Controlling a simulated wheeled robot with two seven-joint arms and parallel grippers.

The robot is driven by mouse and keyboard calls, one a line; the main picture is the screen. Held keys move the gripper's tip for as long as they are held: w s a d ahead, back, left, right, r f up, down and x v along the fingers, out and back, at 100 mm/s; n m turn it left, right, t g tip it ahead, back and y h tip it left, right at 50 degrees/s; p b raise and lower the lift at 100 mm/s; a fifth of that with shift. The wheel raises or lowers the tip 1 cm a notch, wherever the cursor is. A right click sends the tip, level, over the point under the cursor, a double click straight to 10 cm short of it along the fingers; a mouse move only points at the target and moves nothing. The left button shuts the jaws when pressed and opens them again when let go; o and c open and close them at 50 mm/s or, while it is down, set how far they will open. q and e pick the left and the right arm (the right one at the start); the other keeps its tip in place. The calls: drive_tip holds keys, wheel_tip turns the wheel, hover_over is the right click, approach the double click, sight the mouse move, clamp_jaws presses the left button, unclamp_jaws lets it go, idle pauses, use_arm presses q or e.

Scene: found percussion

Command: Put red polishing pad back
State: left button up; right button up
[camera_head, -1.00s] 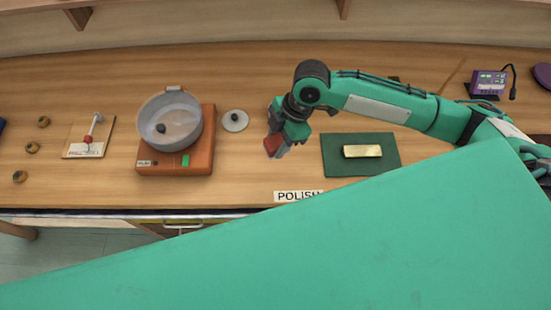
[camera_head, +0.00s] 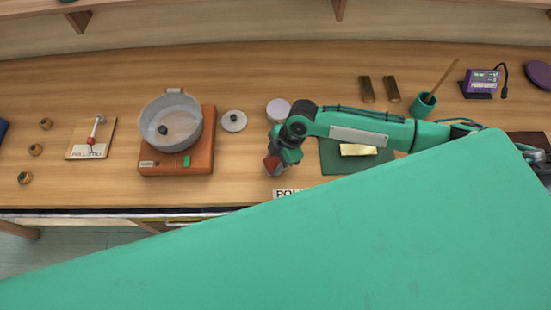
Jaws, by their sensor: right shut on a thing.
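The red polishing pad (camera_head: 271,162) shows as a small red patch at my right gripper (camera_head: 275,168). My right gripper is shut on it and points down over the bench, left of the green mat (camera_head: 328,162) and just behind the POLISH label (camera_head: 285,194). The fingers hide part of the pad, and I cannot tell whether it touches the bench. A gold bar (camera_head: 358,150) lies on the mat, partly behind my arm. My left gripper is not in view.
A grey bowl (camera_head: 184,108) sits on an orange base (camera_head: 190,163) to the left. A grey lid (camera_head: 233,121) and a white round thing (camera_head: 278,108) lie close by. A green cup (camera_head: 423,106) with a stick and two brass pieces (camera_head: 367,89) stand behind my arm.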

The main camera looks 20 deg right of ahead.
drive_tip(key=shift+f, duration=0.15)
drive_tip(key=o, duration=0.9)
drive_tip(key=shift+o, duration=0.2)
drive_tip(key=shift+r, duration=0.25)
drive_tip(key=shift+w+d+r, duration=0.1)
drive_tip(key=shift+d+r, duration=0.1)
drive_tip(key=shift+r, duration=0.1)
drive_tip(key=b+v, duration=0.4)
drive_tip(key=v, duration=0.7)
